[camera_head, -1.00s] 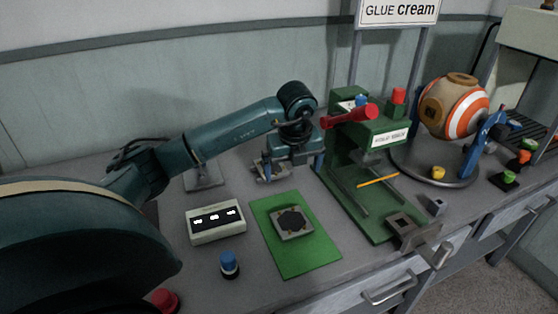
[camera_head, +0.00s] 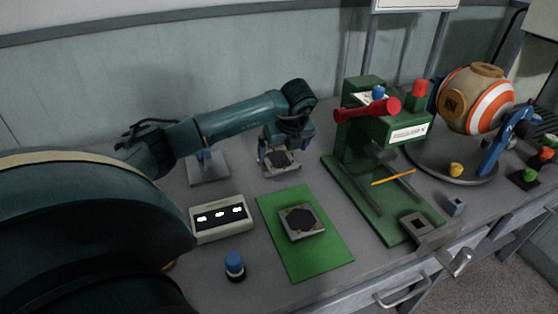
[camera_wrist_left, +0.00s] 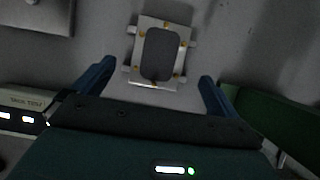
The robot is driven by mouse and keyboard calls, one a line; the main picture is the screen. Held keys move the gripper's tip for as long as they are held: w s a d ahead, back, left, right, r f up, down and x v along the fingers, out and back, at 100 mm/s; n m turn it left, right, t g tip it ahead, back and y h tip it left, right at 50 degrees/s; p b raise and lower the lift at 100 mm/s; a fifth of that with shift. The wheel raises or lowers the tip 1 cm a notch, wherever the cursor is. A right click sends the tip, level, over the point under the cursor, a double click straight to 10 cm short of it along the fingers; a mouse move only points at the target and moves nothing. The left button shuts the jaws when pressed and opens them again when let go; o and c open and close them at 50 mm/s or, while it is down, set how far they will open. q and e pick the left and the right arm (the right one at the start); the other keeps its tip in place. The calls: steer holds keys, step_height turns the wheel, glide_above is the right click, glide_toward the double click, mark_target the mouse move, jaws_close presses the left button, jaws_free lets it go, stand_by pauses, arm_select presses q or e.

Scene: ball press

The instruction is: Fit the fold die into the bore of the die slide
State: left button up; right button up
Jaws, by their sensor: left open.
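The green press (camera_head: 385,135) has a grey block with a square opening (camera_head: 415,226) at its front, apparently the die slide and its bore. A small grey block (camera_head: 456,206) stands on the bench just right of it and may be the fold die; I cannot be sure. My left gripper (camera_head: 280,163) is left of the press, open over a grey plate with a dark rounded centre and yellow studs. In the left wrist view this plate (camera_wrist_left: 140,72) lies beyond and between the blue fingertips (camera_wrist_left: 155,75), apparently untouched. My right gripper is not in view.
A green mat (camera_head: 300,262) carries a grey block with a dark octagonal top (camera_head: 302,221). A display box (camera_head: 220,218) and a blue button (camera_head: 235,265) are to its left. An orange-striped ball (camera_head: 480,100) stands at right. An orange stick (camera_head: 393,176) crosses the press base.

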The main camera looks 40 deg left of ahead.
mark_target(279, 159)
arm_select(q)
steer(key=x, duration=0.5)
steer(key=shift+a+f, duration=0.1)
steer(key=shift+a, duration=0.1)
steer(key=c, duration=1.2)
